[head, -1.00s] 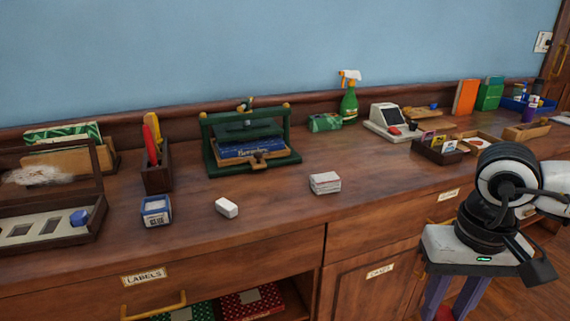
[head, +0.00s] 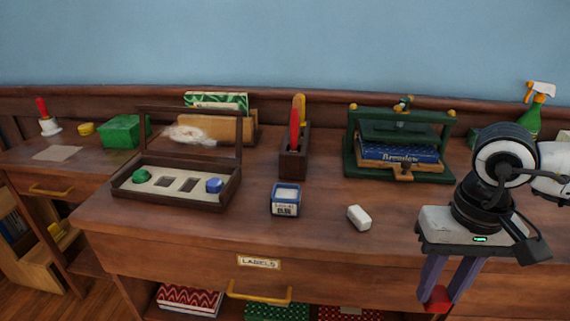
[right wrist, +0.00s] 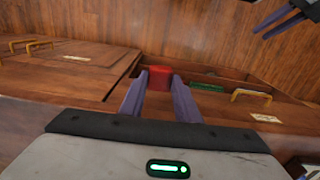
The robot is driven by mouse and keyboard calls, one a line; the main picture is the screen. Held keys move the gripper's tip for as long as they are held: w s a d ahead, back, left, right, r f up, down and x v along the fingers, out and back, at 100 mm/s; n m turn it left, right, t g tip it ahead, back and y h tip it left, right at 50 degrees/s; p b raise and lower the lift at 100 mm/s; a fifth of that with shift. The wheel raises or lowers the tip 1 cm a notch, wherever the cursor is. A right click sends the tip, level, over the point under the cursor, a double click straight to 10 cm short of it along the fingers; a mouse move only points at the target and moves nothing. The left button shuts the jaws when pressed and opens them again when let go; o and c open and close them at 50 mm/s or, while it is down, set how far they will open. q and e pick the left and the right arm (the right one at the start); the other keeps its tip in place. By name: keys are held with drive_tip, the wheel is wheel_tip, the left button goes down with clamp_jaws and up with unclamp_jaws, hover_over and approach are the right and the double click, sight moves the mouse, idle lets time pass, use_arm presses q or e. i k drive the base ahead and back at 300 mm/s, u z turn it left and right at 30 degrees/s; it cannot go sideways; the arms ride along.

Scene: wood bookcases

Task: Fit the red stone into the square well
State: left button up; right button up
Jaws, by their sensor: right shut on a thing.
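The red stone (head: 437,299) is held between the purple fingertips of my right gripper (head: 437,292), in front of and below the counter's front edge. In the right wrist view the red stone (right wrist: 158,77) sits between the fingertips (right wrist: 159,82). The wooden tray (head: 175,204) stands on the counter at left, with a pale inset holding a green stone (head: 141,175) and a blue stone (head: 214,186). Purple fingers of my left gripper (right wrist: 280,17) show partly at the wrist view's upper right.
The tray has a raised frame along its back. A blue-and-white box (head: 286,201), white block (head: 359,217), pen holder (head: 295,164) and green press (head: 398,146) stand to its right. Bare counter lies in front of the tray. A drawer handle (head: 258,294) juts out below.

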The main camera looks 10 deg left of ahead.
sight(179, 183)
drive_tip(key=u, duration=1.6)
drive_tip(key=i, duration=1)
